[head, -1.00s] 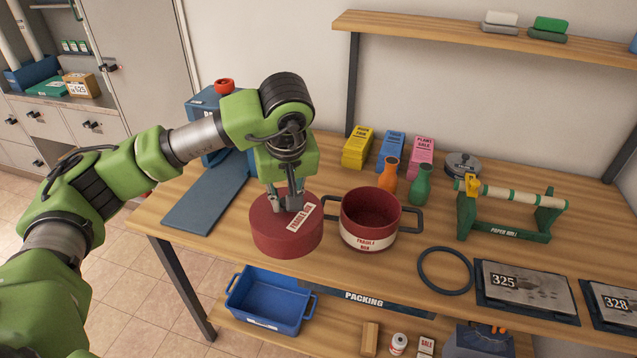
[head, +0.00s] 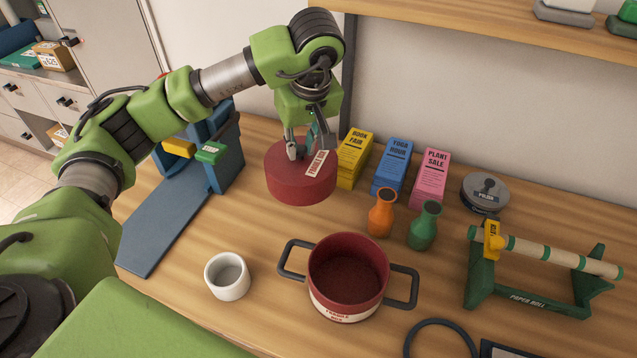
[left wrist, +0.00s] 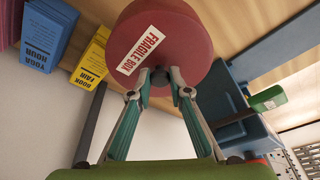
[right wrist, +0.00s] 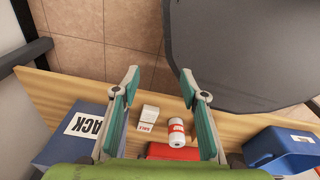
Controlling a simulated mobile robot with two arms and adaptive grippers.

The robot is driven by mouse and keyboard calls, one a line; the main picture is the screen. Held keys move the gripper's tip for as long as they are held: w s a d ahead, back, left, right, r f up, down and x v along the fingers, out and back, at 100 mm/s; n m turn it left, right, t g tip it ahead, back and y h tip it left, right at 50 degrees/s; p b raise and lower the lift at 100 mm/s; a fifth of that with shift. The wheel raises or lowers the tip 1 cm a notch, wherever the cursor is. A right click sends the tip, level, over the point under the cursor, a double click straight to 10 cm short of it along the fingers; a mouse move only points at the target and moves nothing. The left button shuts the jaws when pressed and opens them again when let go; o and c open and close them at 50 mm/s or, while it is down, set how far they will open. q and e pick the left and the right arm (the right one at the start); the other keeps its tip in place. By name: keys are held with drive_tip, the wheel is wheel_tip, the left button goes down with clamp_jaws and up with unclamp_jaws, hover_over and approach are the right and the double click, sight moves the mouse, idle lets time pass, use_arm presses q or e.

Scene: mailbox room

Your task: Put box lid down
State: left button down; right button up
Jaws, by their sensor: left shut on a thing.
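The round red box lid (head: 301,180) has a white "FRAGILE BOX" label. My left gripper (head: 306,150) is shut on the top of it, left of the yellow "BOOK FAIR" stack. The lid hides the tabletop beneath it, so I cannot tell whether it touches the table. The left wrist view shows the lid (left wrist: 172,45) between the fingertips (left wrist: 160,75). The open red box (head: 348,268) with two dark handles stands upright on the table, in front of the lid and to its right. My right gripper (right wrist: 160,78) is open and empty in the right wrist view.
A white cup (head: 228,275) stands left of the box. Orange (head: 382,214) and green (head: 424,226) vases, blue (head: 391,166) and pink (head: 430,178) stacks, and a paper-roll stand (head: 540,285) are to the right. A blue stand (head: 160,222) is at left.

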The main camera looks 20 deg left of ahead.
sight(301, 163)
use_arm(q)
drive_tip(key=shift+w, duration=0.1)
drive_tip(key=f, duration=0.2)
drive_tip(key=s+f+p, duration=0.1)
drive_tip(key=f, duration=0.1)
drive_tip(key=shift+s+f+p, duration=0.1)
drive_tip(key=shift+f+p, duration=0.2)
drive_tip(key=shift+f, duration=0.45)
drive_tip(key=shift+w+f, duration=0.2)
drive_tip(key=shift+f, duration=1.9)
drive_tip(key=c, duration=1.9)
unclamp_jaws()
drive_tip(key=shift+r+p, duration=0.1)
drive_tip(key=shift+p, duration=0.25)
use_arm(e)
drive_tip(key=s+r, duration=0.2)
drive_tip(key=s, duration=0.1)
drive_tip(key=shift+a+r, duration=0.1)
